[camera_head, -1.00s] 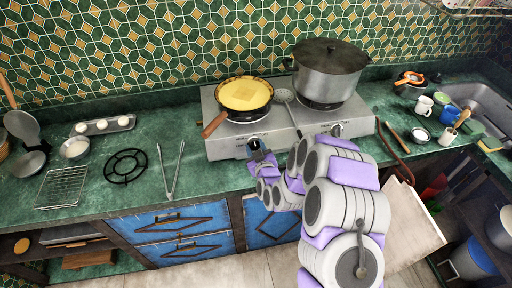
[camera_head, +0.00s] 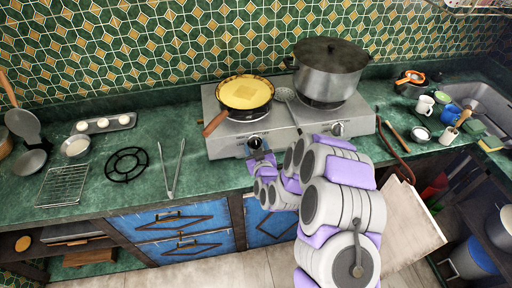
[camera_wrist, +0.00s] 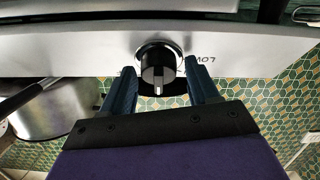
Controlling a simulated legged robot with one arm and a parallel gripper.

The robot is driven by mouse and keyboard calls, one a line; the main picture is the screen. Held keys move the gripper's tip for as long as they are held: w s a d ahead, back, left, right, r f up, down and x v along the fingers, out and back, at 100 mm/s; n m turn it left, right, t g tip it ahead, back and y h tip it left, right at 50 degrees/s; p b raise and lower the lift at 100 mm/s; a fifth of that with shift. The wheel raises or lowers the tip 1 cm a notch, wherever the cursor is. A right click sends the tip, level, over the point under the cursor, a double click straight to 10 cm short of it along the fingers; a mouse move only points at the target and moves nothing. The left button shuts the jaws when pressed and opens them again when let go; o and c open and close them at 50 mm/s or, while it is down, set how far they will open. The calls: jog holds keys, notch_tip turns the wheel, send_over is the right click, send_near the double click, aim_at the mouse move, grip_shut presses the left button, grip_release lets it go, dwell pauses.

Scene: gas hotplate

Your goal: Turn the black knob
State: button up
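The black knob (camera_wrist: 159,66) with a pale mark sits on the silver front panel of the hotplate (camera_wrist: 75,52). In the wrist view, my gripper (camera_wrist: 160,80) is open, with one dark blue finger on each side of the knob. Gaps show between the fingers and the knob, and I see no firm contact. In the head view, the left knob (camera_head: 255,143) is at the front of the hotplate (camera_head: 222,148), and my gripper (camera_head: 260,153) is right in front of it, small and partly hidden by my wrist.
A pan (camera_head: 246,94) with yellow food stands on the left burner, its wooden handle reaching forward. A large lidded pot (camera_head: 328,76) stands on the right burner. A slotted spoon (camera_head: 289,104) lies between them. A second knob (camera_head: 337,129) is on the panel's right. Tongs (camera_head: 171,169) lie left.

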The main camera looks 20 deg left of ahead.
jog(key=shift+o, duration=0.6)
jog(key=p+v, duration=0.5)
jog(key=v, duration=0.4)
jog(key=shift+r, duration=0.25)
jog(key=f+p+v, duration=0.1)
jog(key=p+v, duration=0.7)
jog(key=p, duration=0.3)
jog(key=shift+r, duration=0.3)
jog(key=shift+s, duration=0.1)
